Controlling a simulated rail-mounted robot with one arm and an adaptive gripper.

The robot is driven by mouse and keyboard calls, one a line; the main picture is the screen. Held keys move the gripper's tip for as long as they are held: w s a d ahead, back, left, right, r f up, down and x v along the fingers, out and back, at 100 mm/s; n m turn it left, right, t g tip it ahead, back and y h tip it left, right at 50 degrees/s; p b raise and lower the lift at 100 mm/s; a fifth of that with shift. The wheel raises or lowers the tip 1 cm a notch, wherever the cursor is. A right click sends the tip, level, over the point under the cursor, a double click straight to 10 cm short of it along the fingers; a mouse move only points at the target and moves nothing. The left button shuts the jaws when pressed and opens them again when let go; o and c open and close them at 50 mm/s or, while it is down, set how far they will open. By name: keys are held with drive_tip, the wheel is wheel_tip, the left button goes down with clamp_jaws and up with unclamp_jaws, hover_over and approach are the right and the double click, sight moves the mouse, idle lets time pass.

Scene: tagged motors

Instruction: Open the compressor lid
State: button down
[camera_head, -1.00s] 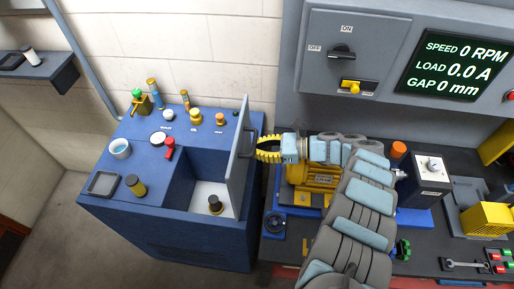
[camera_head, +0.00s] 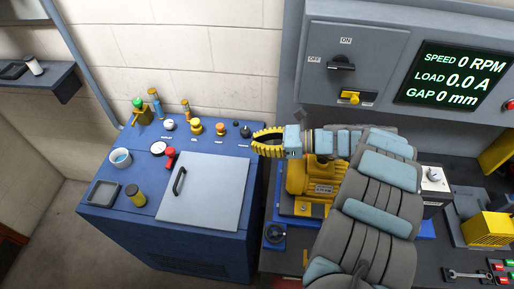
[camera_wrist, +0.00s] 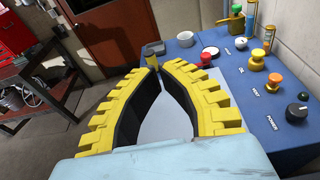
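The compressor is the blue cabinet (camera_head: 120,222) at the left in the head view. Its grey lid (camera_head: 222,190) lies flat over the top opening, with a black handle (camera_head: 179,181) near its left edge. My gripper (camera_head: 256,143) is above the compressor's back right edge, to the upper right of the lid and apart from the handle. In the wrist view my gripper's yellow fingers (camera_wrist: 160,72) curve together at the tips with nothing held between them. Part of the lid (camera_wrist: 165,122) shows beyond them, and the fingers hide much of it.
Knobs and buttons (camera_head: 196,128) line the compressor's back edge. A white cup (camera_head: 120,158), a grey tray (camera_head: 103,193) and a yellow-black cylinder (camera_head: 135,195) stand on its left side. A yellow motor (camera_head: 312,180) is on the bench at right, partly behind my arm.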

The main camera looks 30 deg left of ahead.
drive_tip(key=shift+r, duration=1.15)
drive_tip(key=shift+r, duration=0.1)
